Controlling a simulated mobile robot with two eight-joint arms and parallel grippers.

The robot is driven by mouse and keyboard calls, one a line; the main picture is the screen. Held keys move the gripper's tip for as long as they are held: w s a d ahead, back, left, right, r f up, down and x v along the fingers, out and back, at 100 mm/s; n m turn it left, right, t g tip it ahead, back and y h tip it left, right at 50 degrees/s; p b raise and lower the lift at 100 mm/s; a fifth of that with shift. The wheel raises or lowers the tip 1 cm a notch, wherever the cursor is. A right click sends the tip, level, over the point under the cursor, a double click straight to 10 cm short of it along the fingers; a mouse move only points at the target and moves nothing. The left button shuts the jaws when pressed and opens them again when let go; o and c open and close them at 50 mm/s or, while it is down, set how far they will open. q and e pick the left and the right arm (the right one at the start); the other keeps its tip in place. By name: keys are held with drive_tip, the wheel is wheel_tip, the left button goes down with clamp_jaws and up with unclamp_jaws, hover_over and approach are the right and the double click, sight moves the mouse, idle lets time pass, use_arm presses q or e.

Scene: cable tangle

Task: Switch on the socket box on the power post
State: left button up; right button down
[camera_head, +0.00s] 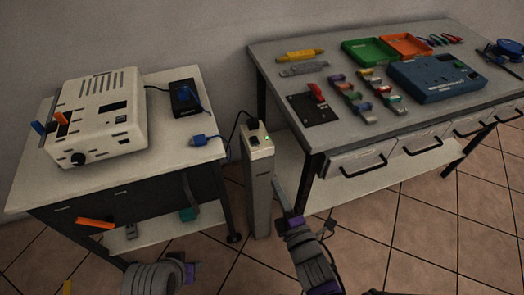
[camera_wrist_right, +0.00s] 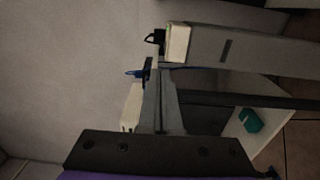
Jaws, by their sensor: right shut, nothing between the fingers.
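The power post (camera_head: 259,195) is a slim grey column between the two tables. The pale socket box (camera_head: 261,148) sits on its top, with a dark plug and cable at its left and a small green light on its upper face. The box also shows in the right wrist view (camera_wrist_right: 179,43), beside the post (camera_wrist_right: 250,50). My right gripper (camera_head: 277,185) is shut and empty, in front of and to the right of the post, below the box top. In the wrist view its fingers (camera_wrist_right: 160,95) point toward the box side.
A white table (camera_head: 125,178) at left holds a cream device (camera_head: 100,115), a black adapter (camera_head: 187,97) and a blue plug (camera_head: 200,140). A grey workbench (camera_head: 290,75) at right carries trays and connectors; its front edge is close to my right gripper. A cable hangs beside the post.

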sight(260, 147)
drive_tip(key=b+x, duration=0.1)
drive_tip(key=x, duration=1.2)
drive_tip(key=shift+w+a+f+b, duration=0.1)
drive_tip(key=shift+w+a+b, duration=0.05)
drive_tip(key=shift+w+b, duration=0.2)
drive_tip(key=shift+w, duration=0.1)
drive_tip(key=shift+w+a+r+p, duration=0.1)
drive_tip(key=shift+w+r+p, duration=0.2)
drive_tip(key=shift+p, duration=0.2)
drive_tip(key=shift+s, duration=0.2)
